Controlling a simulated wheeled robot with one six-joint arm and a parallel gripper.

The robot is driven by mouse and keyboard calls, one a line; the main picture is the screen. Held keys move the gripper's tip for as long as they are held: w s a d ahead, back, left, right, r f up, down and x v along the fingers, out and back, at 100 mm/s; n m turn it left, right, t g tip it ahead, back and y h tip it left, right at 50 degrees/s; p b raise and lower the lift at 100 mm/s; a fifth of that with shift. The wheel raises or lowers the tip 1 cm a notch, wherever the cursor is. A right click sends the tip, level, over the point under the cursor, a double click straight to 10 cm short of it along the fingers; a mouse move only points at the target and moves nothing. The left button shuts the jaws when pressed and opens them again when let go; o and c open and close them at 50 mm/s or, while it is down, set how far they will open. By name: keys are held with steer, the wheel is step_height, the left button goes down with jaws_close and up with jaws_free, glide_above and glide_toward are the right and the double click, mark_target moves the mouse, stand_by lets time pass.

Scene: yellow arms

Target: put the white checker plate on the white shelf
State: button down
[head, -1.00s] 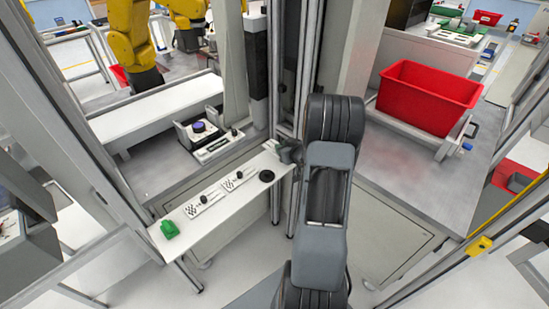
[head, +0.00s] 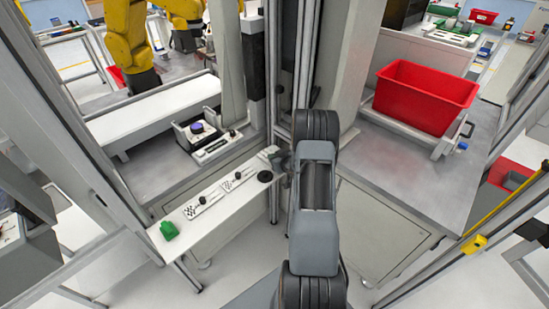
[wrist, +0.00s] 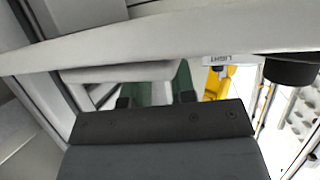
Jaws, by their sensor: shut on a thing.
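The white shelf (head: 215,232) is a narrow ledge in the middle left of the head view. Two white checker plates lie flat on it, a nearer one (head: 203,203) and a farther one (head: 240,180). My gripper (head: 277,157) is at the shelf's far right end, small and partly behind my arm. In the wrist view its two dark green fingers (wrist: 155,88) are shut on a pale white piece (wrist: 115,73), which looks like a white checker plate seen edge-on. Its face is hidden, and I cannot tell whether it touches the shelf.
A green block (head: 169,230) sits at the shelf's near left end and a black disc (head: 265,176) near its right end. Metal posts stand behind my gripper. A red bin (head: 425,95) stands on the right bench. The shelf's front strip is bare.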

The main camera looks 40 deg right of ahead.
steer(key=shift+f, duration=0.2)
steer(key=c, duration=0.9)
jaws_free()
steer(key=shift+c, duration=0.2)
steer(key=shift+r, duration=0.15)
